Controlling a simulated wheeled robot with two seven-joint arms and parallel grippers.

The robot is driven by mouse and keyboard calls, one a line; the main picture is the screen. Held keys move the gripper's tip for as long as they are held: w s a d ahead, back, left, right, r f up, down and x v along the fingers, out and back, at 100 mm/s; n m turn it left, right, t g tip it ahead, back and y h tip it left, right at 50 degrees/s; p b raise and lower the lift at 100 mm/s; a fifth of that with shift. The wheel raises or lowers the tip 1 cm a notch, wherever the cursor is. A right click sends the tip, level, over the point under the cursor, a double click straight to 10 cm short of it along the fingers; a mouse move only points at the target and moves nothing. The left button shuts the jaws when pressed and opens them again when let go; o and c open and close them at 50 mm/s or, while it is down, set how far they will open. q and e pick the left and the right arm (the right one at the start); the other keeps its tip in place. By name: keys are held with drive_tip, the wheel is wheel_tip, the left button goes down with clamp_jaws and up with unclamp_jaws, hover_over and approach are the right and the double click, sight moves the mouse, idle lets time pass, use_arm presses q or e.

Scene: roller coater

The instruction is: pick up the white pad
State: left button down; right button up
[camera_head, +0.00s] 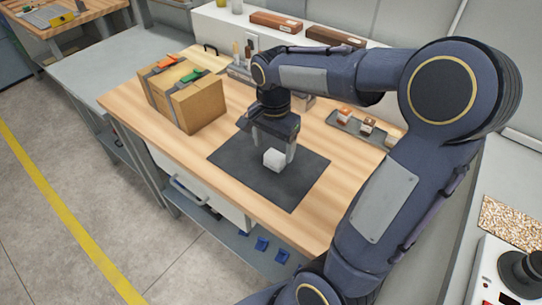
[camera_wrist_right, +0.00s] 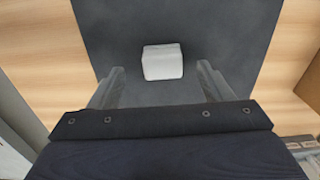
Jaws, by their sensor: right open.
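The white pad (camera_head: 274,159) is a small white block on the dark grey mat (camera_head: 292,191) on the wooden table. My right gripper (camera_head: 272,153) points down at the mat, with its fingers close around or just behind the pad. In the right wrist view the pad (camera_wrist_right: 163,62) lies ahead of the two spread fingers (camera_wrist_right: 160,78), centred between them. The right gripper is open and holds nothing. I cannot tell whether a finger touches the pad. My left gripper does not show.
A cardboard box (camera_head: 185,95) with orange and green clips stands left of the mat. A dark tray (camera_head: 361,129) with small items lies at the right rear. Bottles and brown boxes (camera_head: 276,22) line the back shelf. The mat around the pad is clear.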

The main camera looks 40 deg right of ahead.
sight(274, 155)
drive_tip(key=f, duration=0.6)
drive_tip(key=shift+w+d, duration=0.2)
drive_tip(key=shift+d, duration=0.15)
drive_tip(key=shift+r, duration=0.1)
drive_tip(key=c, duration=1.1)
